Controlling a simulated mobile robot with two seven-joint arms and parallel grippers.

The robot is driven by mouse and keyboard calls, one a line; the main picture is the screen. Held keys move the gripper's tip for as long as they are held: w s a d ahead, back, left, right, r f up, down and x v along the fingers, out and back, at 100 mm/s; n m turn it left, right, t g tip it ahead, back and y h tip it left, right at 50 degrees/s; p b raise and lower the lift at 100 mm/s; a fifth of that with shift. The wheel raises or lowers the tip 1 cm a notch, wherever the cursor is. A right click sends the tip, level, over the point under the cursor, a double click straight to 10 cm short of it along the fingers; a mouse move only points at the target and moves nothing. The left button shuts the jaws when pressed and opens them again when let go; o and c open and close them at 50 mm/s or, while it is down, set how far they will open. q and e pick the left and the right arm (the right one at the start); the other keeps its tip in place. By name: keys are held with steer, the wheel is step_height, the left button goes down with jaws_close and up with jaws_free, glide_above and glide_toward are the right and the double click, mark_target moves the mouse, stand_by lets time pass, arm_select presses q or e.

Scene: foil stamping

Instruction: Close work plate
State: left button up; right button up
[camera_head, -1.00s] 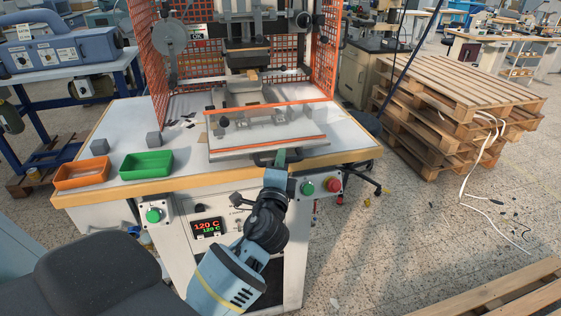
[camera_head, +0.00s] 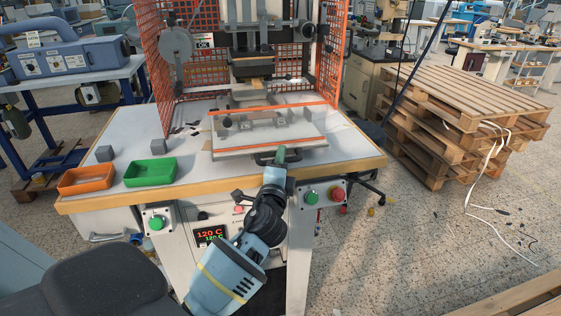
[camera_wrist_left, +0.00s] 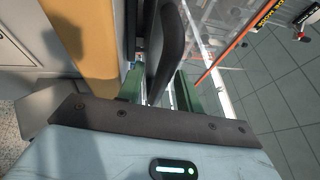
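The work plate (camera_head: 230,153) is a pale flat tray on the press table, with a clear cover edged by orange strips. A dark handle (camera_head: 265,159) sticks out at its front, and it fills the middle of the left wrist view (camera_wrist_left: 171,45). My left gripper (camera_head: 281,155) is at this handle. In the left wrist view its green fingers (camera_wrist_left: 160,90) stand close on both sides of the handle, and it looks shut on it. The exact contact is partly hidden. The plate's front part lies forward of the press head (camera_head: 252,65). My right gripper is not in view.
An orange bin (camera_head: 86,181), a green bin (camera_head: 150,172) and two grey cubes (camera_head: 105,153) are on the table's left. Orange mesh guards (camera_head: 160,70) flank the press. Buttons (camera_head: 311,196) and a 120 C display (camera_head: 210,234) are on the front. Pallets (camera_head: 455,95) stand right.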

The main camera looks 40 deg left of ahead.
arm_select(q)
steer(key=v, duration=0.7)
steer(key=shift+s+d+b, duration=0.2)
steer(key=shift+s+b, duration=0.15)
steer(key=shift+b, duration=0.1)
